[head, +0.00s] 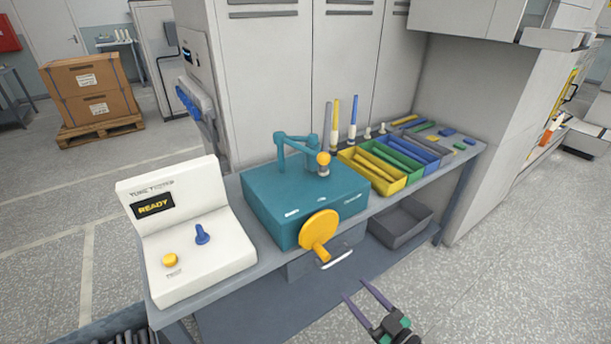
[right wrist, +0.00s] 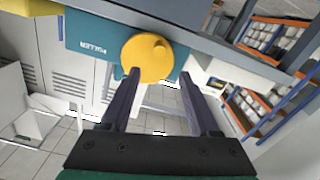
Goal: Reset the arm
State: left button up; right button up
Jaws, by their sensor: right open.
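My right gripper (head: 368,304) is open and empty, in front of the workbench (head: 270,253) at the bottom of the head view. In the right wrist view its two dark fingers (right wrist: 161,100) stand apart with nothing between them. Beyond them is the teal machine (head: 265,195) with a yellow round crank (head: 319,232). The crank also shows in the right wrist view (right wrist: 148,58), where the left fingertip overlaps its lower edge; I cannot tell whether they touch. In the head view the gripper is clear of the crank. My left gripper is in neither view.
A white tester (head: 190,225) with a READY display stands at the bench's left end. Yellow, green and blue bins (head: 398,178) and upright bobbins (head: 353,122) stand at the right. A grey bin (head: 395,232) sits below the bench. Open floor (head: 500,270) lies at the right.

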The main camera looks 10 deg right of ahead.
jog(key=s+d+f+m+g+h, duration=0.1)
jog(key=s+d+f+g+h, duration=0.15)
jog(key=f, duration=0.65)
jog(key=s+d+f+m+g+h, duration=0.15)
jog(key=s+f, duration=0.25)
jog(key=f, duration=0.4)
jog(key=s+d+f+m+g+h, duration=0.1)
jog(key=s+f+g, duration=0.2)
jog(key=f, duration=0.6)
jog(key=s+f+g+h, duration=0.1)
jog(key=s+f+g, duration=0.3)
jog(key=s, duration=0.6)
jog(key=s+f+m+g, duration=0.1)
jog(key=s+f+g, duration=0.3)
jog(key=s+f, duration=0.4)
jog(key=s, duration=0.3)
jog(key=shift+a+f+g+h, duration=0.2)
jog(key=shift+f+g+h, duration=0.1)
jog(key=shift+h, duration=0.1)
